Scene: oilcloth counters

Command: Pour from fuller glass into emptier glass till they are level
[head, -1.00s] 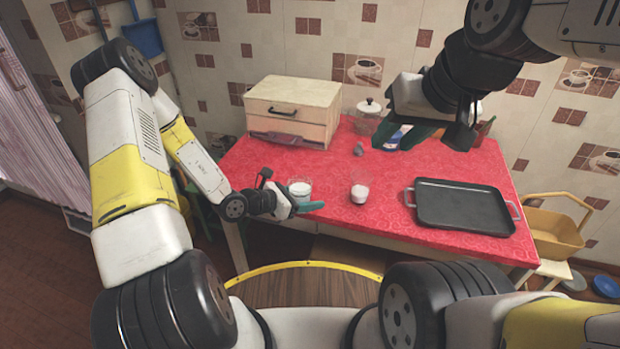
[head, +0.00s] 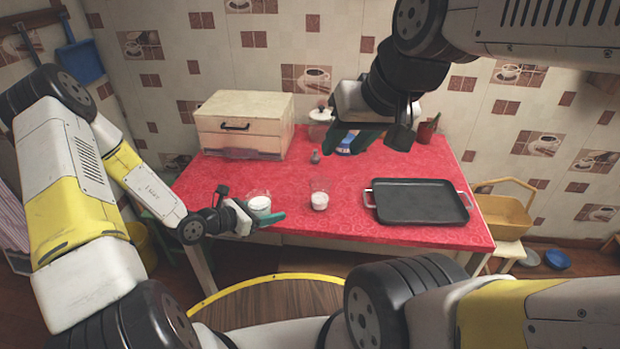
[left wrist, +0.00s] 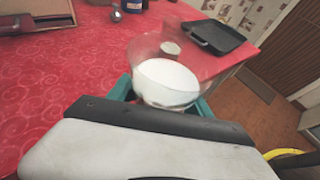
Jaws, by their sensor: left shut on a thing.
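My left gripper (head: 258,214) is shut around a clear glass (head: 259,203) near the table's front edge. This glass holds white contents, and its fill shows large in the left wrist view (left wrist: 166,82). It looks about upright; I cannot tell whether its base touches the table. A second clear glass (head: 320,195) stands upright on the red table to its right, with white contents in its lower part. In the left wrist view it shows behind the held glass (left wrist: 171,47). My right gripper (head: 383,139) hangs above the table's back part, apart from both glasses; its jaw opening is unclear.
A black tray (head: 418,203) lies right of the glasses on the red table (head: 280,173). A wooden drawer box (head: 243,125) and a lidded jar (head: 320,122) stand at the back. A small grey object (head: 315,157) stands behind the second glass. A yellow basket (head: 505,215) is off the table's right.

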